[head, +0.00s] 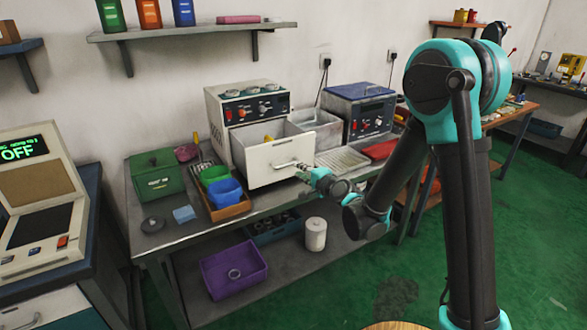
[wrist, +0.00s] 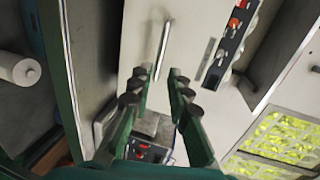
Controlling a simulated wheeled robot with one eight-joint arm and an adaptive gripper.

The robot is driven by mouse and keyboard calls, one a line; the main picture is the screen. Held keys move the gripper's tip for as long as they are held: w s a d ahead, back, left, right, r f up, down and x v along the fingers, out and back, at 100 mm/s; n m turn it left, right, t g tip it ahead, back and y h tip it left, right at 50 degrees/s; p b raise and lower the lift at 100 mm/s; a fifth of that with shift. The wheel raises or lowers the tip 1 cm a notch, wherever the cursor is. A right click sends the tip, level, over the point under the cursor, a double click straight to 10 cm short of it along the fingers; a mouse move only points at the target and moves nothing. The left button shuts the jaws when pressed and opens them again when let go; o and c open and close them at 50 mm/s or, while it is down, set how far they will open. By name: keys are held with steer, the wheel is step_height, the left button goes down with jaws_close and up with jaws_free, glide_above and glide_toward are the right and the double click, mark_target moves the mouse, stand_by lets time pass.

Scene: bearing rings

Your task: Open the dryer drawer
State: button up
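The dryer (head: 248,103) is a pale box with dials on the bench against the wall. Its drawer (head: 271,164) stands pulled out toward me, and its grey inside shows behind the white front. The drawer's metal bar handle (head: 286,165) is on that front; it also shows in the wrist view (wrist: 164,45). My gripper (head: 304,173) is at the right end of the handle. In the wrist view my gripper (wrist: 159,80) has its fingers apart, one on each side of the handle's near end. I cannot tell whether they touch it.
A green box (head: 157,175) and an orange tray (head: 230,208) with green and blue bins stand left of the drawer. A wire rack (head: 342,159) and a blue-topped machine (head: 362,112) are to its right. A purple bin (head: 233,270) and a white roll (head: 315,234) are below.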

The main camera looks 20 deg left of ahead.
steer(key=shift+v, duration=1.5)
steer(key=s+d+f+n+g+h, duration=0.1)
steer(key=s+d+n+h, duration=0.2)
steer(key=d, duration=0.9)
steer(key=s+d+f+n+g+h, duration=0.1)
steer(key=s+d+f+n+h, duration=0.15)
steer(key=d, duration=0.85)
steer(key=s+d+f+n+g+h, duration=0.1)
steer(key=s+d+f+g+h, duration=0.1)
steer(key=s+d, duration=0.6)
steer(key=s+d+f+n+g+h, duration=0.1)
steer(key=s+d+f+g+h, duration=0.1)
steer(key=s+d, duration=0.6)
steer(key=d+f+h, duration=0.1)
steer(key=d+h, duration=0.1)
steer(key=d, duration=0.2)
steer(key=shift+d+n, duration=0.1)
steer(key=shift+n, duration=0.15)
